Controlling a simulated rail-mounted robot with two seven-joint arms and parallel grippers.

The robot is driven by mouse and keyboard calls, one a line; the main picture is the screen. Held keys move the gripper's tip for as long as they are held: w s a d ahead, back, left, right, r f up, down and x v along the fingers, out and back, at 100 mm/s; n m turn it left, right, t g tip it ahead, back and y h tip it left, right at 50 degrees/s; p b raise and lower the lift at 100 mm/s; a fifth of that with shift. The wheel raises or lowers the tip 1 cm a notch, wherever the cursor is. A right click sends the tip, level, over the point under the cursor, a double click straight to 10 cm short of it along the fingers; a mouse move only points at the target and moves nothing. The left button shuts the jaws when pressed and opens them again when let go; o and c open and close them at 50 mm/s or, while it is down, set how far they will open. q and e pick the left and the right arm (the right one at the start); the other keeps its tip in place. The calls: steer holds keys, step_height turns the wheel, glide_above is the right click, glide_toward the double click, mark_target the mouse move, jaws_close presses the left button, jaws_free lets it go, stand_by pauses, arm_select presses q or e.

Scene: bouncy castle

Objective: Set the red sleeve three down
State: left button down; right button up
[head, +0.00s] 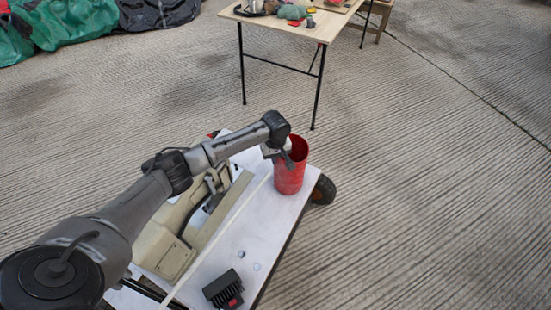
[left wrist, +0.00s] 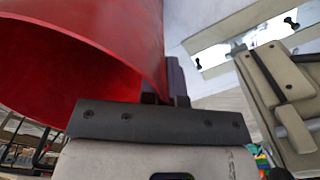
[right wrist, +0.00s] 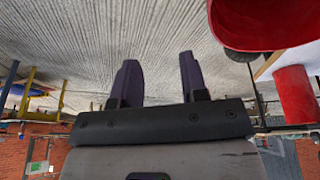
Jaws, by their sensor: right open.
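A red sleeve (head: 290,174), an open-topped cylinder, is upright at the far right end of the white trolley top (head: 262,222). I cannot tell if its base touches the top. My left gripper (head: 284,154) is at its upper rim. In the left wrist view the sleeve (left wrist: 105,35) fills the upper left, and the left fingers (left wrist: 165,92) are close together on its wall, one finger mostly hidden by it. In the right wrist view my right gripper (right wrist: 160,82) is open and empty, away from the sleeve (right wrist: 293,95). No number shows on the sleeve.
A wooden table (head: 300,28) with small items stands behind. A cut-off red curved thing (right wrist: 265,20) is near the right gripper. Concrete floor right is clear.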

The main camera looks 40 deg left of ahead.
arm_select(q)
steer(key=c, duration=1.8)
jaws_free()
steer(key=shift+f, duration=0.15)
steer(key=o, duration=0.5)
steer(key=shift+c, duration=0.2)
step_height(320, 180, up, 11)
steer(key=p, duration=0.5)
steer(key=shift+r, duration=0.7)
